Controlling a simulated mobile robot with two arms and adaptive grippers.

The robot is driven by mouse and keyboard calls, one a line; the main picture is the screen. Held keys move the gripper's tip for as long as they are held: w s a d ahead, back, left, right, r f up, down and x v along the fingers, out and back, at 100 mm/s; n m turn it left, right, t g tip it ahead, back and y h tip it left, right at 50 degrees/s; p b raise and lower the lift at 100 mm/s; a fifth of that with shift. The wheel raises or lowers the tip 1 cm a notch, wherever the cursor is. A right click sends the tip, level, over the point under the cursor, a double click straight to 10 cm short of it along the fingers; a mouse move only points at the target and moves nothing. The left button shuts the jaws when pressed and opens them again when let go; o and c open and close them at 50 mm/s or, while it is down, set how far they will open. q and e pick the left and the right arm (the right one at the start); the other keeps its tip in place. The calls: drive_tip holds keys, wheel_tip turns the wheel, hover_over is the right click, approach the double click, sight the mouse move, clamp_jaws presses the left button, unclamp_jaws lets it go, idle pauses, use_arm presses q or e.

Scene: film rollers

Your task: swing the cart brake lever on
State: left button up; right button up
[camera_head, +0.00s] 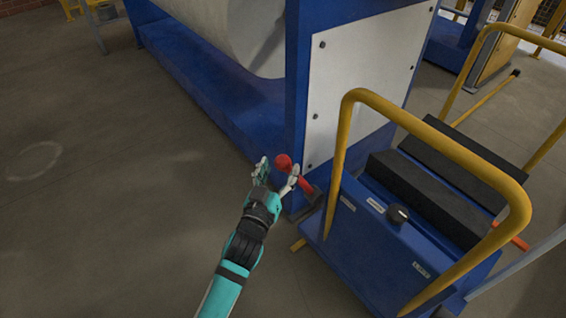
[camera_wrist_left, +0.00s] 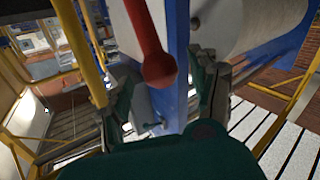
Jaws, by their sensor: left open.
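The cart (camera_head: 380,240) is blue with yellow rails and stands at the right of the head view. Its brake lever (camera_head: 304,184) is a red bar with a round red knob (camera_head: 284,162), sticking out from the cart's left side. My left gripper (camera_head: 276,172) is open, with its fingers on either side of the knob in the head view. In the left wrist view the red lever (camera_wrist_left: 146,30) comes down from the top and its knob (camera_wrist_left: 160,70) shows between the open fingers. I cannot tell whether a finger touches it. My right gripper is not in view.
A large blue machine frame (camera_head: 210,80) with a pale roller (camera_head: 205,20) stands behind the gripper. Its white panel (camera_head: 360,75) is close to the cart. A yellow rail (camera_head: 440,145) arches over the cart. The floor (camera_head: 90,190) at the left is clear.

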use_arm(q)
drive_tip(key=shift+x, duration=1.6)
drive_tip(key=shift+f, duration=0.1)
clamp_jaws()
